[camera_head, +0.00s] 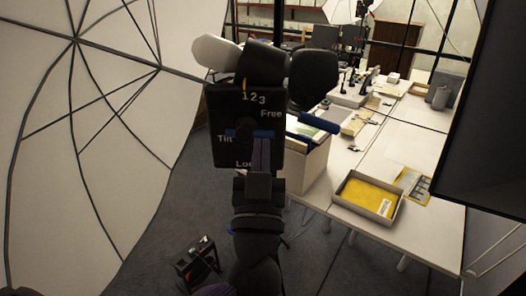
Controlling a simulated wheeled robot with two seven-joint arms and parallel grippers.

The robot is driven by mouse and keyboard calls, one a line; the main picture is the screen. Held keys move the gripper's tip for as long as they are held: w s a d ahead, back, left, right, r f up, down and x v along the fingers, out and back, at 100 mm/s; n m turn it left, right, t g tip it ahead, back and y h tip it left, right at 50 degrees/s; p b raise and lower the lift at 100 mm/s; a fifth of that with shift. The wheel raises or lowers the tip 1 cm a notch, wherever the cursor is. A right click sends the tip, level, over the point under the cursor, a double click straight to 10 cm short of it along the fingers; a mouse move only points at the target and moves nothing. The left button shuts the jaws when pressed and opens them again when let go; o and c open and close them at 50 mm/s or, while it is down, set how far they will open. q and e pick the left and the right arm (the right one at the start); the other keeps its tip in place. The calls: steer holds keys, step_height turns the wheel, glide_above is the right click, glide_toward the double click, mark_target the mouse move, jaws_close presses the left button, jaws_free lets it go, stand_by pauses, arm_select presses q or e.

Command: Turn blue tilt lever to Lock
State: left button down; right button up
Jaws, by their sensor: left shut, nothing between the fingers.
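A black head panel (219,108) stands upright near the middle, with white marks "1 2 3", "Free" at upper right, "Tilt" at left and a partly hidden "Lo…" at the bottom. The blue tilt lever (265,133) shows as a roughly level blue bar across the panel, below "Free" and well above "Lo…". My left gripper (261,147) comes up from below in front of the panel. Its fingers are shut and empty, with their tips at or just below the blue bar; I cannot tell whether they touch. The right gripper is not in view.
A thick blue rod (318,125) shows right of the panel; I cannot tell whether it joins the lever. A long white table (436,227) on the right holds a tray (346,208) with a yellow folder. A large white umbrella (75,160) fills the left. A dark screen blocks the upper right.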

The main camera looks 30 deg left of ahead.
mark_target(251, 131)
arm_select(q)
steer(key=w+a, duration=0.1)
steer(key=w, duration=0.1)
steer(key=w+a, duration=0.1)
steer(key=w+a+b, duration=0.1)
steer(key=w, duration=0.1)
steer(key=shift+w+a+f, duration=0.1)
steer(key=shift+w+f, duration=0.2)
